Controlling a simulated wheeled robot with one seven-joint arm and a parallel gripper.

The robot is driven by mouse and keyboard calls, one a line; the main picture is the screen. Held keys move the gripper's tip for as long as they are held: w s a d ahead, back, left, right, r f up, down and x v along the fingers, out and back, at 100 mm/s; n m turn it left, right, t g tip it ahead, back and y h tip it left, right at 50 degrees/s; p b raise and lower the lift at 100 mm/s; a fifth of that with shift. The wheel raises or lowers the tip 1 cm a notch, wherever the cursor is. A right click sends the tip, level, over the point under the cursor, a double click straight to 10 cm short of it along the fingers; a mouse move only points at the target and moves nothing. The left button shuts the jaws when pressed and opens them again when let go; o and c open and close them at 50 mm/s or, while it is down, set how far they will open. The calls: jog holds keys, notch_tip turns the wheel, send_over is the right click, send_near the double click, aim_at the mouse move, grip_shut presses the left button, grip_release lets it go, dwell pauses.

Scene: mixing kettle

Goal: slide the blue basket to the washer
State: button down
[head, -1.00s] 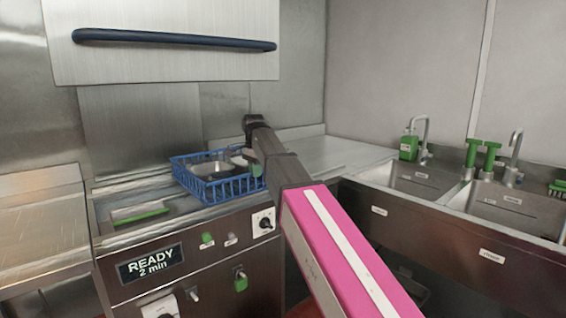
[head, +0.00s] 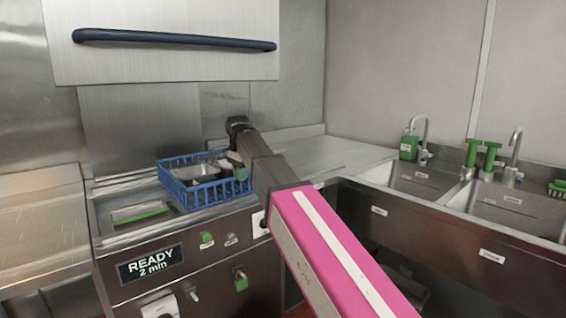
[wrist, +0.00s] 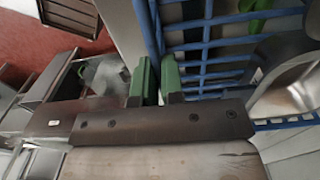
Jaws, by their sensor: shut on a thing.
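The blue basket (head: 207,193) is an open grid basket holding metal pans and a green item. It sits at the right part of the washer (head: 122,232), whose bed lies open to its left. My gripper (head: 239,170) is at the basket's right side. In the wrist view the green fingers of my gripper (wrist: 157,80) are close together on the wall of the blue basket (wrist: 203,68). The arm partly hides the basket's right end in the head view.
The washer's hood (head: 165,60) is raised, with a dark bar handle (head: 175,40). A steel counter (head: 315,155) runs right of the basket. Sinks (head: 415,180) with taps stand at the right. Another steel counter (head: 40,215) lies left of the washer. The panel reads READY 2 min.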

jog(key=shift+a, duration=0.1)
jog(key=shift+s+a, duration=1.7)
jog(key=shift+a, duration=0.65)
jog(key=shift+s+a, duration=1.75)
jog(key=shift+a, duration=0.6)
jog(key=shift+s+a, duration=1.7)
jog(key=shift+a, duration=0.65)
jog(key=c, duration=0.7)
grip_release()
jog(key=shift+r, duration=0.1)
jog(key=shift+r, duration=3.35)
